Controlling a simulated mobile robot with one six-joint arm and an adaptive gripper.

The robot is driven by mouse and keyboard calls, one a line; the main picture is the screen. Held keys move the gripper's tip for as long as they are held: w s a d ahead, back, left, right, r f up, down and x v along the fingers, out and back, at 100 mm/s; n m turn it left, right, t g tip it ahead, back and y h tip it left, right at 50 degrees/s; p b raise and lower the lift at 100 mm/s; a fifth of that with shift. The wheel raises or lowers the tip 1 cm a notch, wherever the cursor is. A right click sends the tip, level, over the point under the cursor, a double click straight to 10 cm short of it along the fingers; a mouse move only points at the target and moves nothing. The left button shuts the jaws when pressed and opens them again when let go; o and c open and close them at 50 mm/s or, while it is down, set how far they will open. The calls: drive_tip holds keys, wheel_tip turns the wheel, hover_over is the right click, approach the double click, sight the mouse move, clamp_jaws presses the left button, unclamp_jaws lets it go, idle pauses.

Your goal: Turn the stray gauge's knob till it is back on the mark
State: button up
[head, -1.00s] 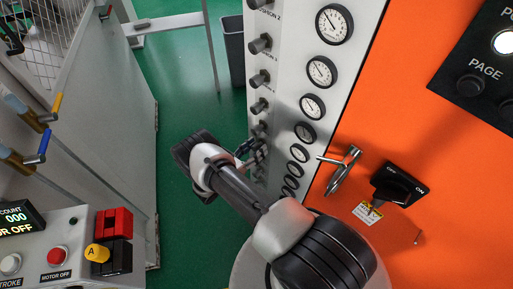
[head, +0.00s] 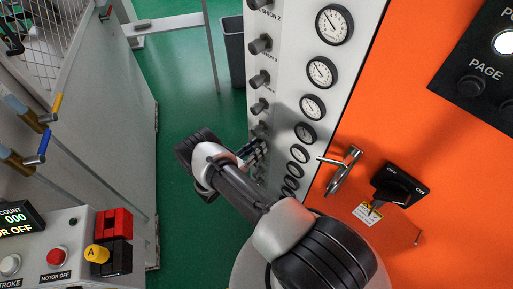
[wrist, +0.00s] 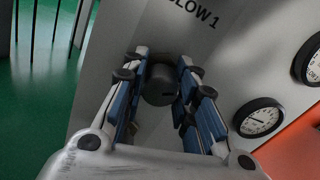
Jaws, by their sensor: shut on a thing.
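A dark round knob (wrist: 161,84) sits between the blue-padded fingers of my gripper (wrist: 162,86) in the wrist view, with the label "BLOW 1" above it. My gripper is shut on this knob. A round white-faced gauge (wrist: 260,117) lies to the right of the knob, its needle too small to read surely. In the head view my gripper (head: 252,153) is at the lower part of the grey panel (head: 285,75), and its fingers hide the knob there. A column of gauges, such as the top one (head: 334,25), runs beside the knobs. I cannot tell which gauge is stray.
Other knobs (head: 260,44) stand close above the held one. A metal handle (head: 343,170) and a black rotary switch (head: 399,186) stick out from the orange panel (head: 400,120). A grey bin (head: 234,50) stands behind. Green floor is open to the left.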

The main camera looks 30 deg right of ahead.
drive_tip(key=shift+c, duration=0.4)
drive_tip(key=shift+m, duration=0.3)
drive_tip(key=m+b, duration=0.1)
drive_tip(key=m, duration=0.1)
drive_tip(key=shift+m+b, duration=0.3)
drive_tip(key=shift+m, duration=0.1)
drive_tip(key=shift+m+b, duration=0.65)
drive_tip(key=shift+m, duration=1.55)
drive_tip(key=o, duration=1)
drive_tip(key=shift+o, duration=0.2)
drive_tip(key=shift+a, duration=0.1)
